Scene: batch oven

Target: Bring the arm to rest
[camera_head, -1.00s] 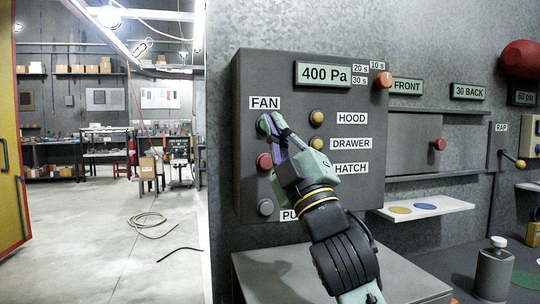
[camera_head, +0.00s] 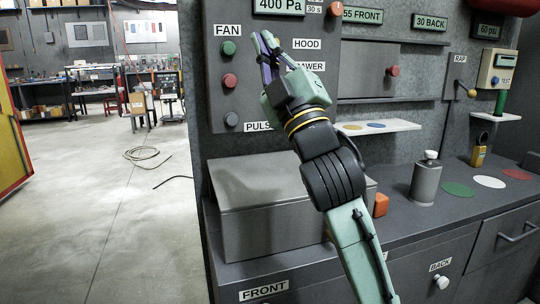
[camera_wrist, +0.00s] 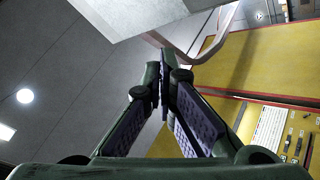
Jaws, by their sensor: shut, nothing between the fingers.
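My arm reaches up from the bottom of the head view across the counter to the grey control panel (camera_head: 217,100). My gripper (camera_head: 262,40) is shut and empty, its fingers pointing up in front of the panel, right of the green FAN button (camera_head: 228,47). Whether it is clear of the panel's surface I cannot tell. Below FAN are a red button (camera_head: 229,80) and a grey button (camera_head: 231,119). The knobs beside HOOD (camera_head: 306,44) and DRAWER are hidden behind my gripper. In the wrist view, the fingers (camera_wrist: 163,75) meet at their tips with nothing between them.
A grey box-shaped cover (camera_head: 260,205) sits on the counter under the panel. To the right are a white shelf (camera_head: 378,127), a grey bottle (camera_head: 426,180) and an orange block (camera_head: 381,205). Open floor (camera_head: 110,220) with a coiled hose (camera_head: 142,155) lies at left.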

